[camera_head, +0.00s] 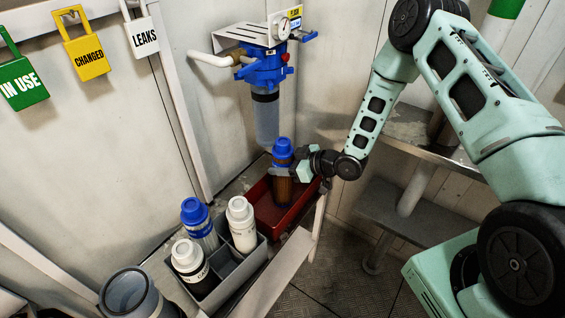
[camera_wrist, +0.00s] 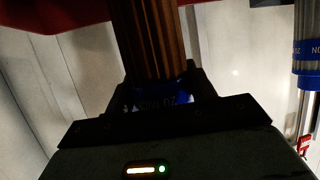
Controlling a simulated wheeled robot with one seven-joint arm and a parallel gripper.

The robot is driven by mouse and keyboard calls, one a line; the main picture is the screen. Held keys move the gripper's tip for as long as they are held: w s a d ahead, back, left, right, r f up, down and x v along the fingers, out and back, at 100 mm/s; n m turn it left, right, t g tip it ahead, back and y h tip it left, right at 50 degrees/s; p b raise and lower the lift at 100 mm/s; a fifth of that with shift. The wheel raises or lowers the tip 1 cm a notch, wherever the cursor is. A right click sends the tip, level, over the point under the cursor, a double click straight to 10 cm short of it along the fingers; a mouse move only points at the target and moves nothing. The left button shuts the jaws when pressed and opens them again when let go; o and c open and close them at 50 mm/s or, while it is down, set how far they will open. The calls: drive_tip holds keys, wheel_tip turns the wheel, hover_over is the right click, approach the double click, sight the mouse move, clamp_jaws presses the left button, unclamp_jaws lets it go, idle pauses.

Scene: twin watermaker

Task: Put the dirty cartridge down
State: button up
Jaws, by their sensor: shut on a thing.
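The dirty cartridge (camera_head: 283,190) has a blue cap and a brown pleated body. My gripper (camera_head: 285,171) is shut on it just below the cap and holds it upright over the red tray (camera_head: 260,213). In the wrist view the brown body (camera_wrist: 150,40) and part of the blue cap (camera_wrist: 165,103) show between the fingers of my gripper (camera_wrist: 163,90). The red tray also shows along the top of the wrist view (camera_wrist: 50,15). Whether the cartridge's lower end touches the tray floor I cannot tell.
A blue filter housing with a clear bowl (camera_head: 266,118) hangs on the wall just above and left of the cartridge. A grey divided crate (camera_head: 238,272) with several bottles stands at the front left, beside an open grey container (camera_head: 130,292). Tags hang at the upper left.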

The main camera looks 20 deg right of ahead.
drive_tip(key=shift+f, duration=0.1)
drive_tip(key=o, duration=1.5)
drive_tip(key=shift+r, duration=0.25)
drive_tip(key=b+v, duration=0.1)
drive_tip(key=v, duration=1.1)
drive_tip(key=a+r+g+h, duration=0.2)
drive_tip(key=a+r+h, duration=0.2)
drive_tip(key=a, duration=0.1)
drive_tip(key=s+a+r+g+h, duration=0.4)
drive_tip(key=s+a+r, duration=0.4)
drive_tip(key=s, duration=0.4)
drive_tip(key=s+r+g, duration=0.1)
drive_tip(key=s+r, duration=0.1)
drive_tip(key=s, duration=0.3)
drive_tip(key=s+r+m+g+h, duration=0.1)
drive_tip(key=s+r, duration=0.1)
drive_tip(key=s, duration=0.2)
drive_tip(key=s+a+r+g, duration=0.1)
drive_tip(key=s+r, duration=0.1)
drive_tip(key=s, duration=0.3)
drive_tip(key=shift+s+r+m, duration=0.15)
drive_tip(key=shift+s+m, duration=0.25)
